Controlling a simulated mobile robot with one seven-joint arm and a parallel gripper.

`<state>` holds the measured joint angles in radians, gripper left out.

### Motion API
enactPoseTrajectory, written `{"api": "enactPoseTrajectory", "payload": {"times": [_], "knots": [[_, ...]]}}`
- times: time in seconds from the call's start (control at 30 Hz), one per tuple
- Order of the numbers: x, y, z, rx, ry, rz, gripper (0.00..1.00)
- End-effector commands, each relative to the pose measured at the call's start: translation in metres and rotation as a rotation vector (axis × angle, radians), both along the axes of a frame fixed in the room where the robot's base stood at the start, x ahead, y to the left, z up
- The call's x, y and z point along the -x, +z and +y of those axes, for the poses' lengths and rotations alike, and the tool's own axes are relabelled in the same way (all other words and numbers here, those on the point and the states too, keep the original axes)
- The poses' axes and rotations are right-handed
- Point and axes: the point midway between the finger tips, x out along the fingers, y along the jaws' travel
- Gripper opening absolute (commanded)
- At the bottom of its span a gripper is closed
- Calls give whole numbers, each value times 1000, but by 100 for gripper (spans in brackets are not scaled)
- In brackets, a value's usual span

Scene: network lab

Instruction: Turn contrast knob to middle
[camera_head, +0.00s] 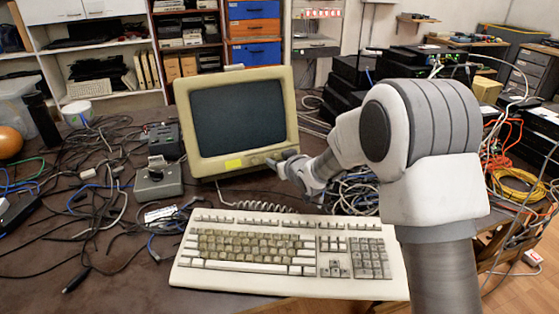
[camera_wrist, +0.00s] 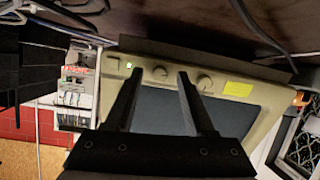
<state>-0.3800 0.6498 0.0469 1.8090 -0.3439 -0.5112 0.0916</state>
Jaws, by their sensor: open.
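A beige CRT monitor (camera_head: 181,105) with a dark screen faces me on the desk. Its lower bezel holds a yellow note (camera_head: 234,163) and small round knobs. No label is readable, so I cannot tell which knob is contrast. My gripper (camera_wrist: 159,74) is open, its fingertips on either side of the first knob in the picture; contact cannot be told. In the head view my gripper (camera_head: 281,162) is at the bezel's lower right.
A beige keyboard (camera_head: 250,266) lies in front of the monitor. A grey box with a lever (camera_head: 158,182) and tangled cables (camera_head: 95,165) fill the left side. Black equipment (camera_head: 350,75) is stacked at the right. A coiled cord (camera_head: 255,205) lies between monitor and keyboard.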

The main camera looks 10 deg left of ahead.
Motion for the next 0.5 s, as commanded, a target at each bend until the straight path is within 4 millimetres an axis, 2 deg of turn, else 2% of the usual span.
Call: {"api": "enactPoseTrajectory", "payload": {"times": [0.07, 0.37, 0.5], "knots": [[0, 0, 0, 0, 0, 0, 54], [0, 0, 0, 0, 0, 0, 2], [0, 0, 0, 0, 0, 0, 0]]}}
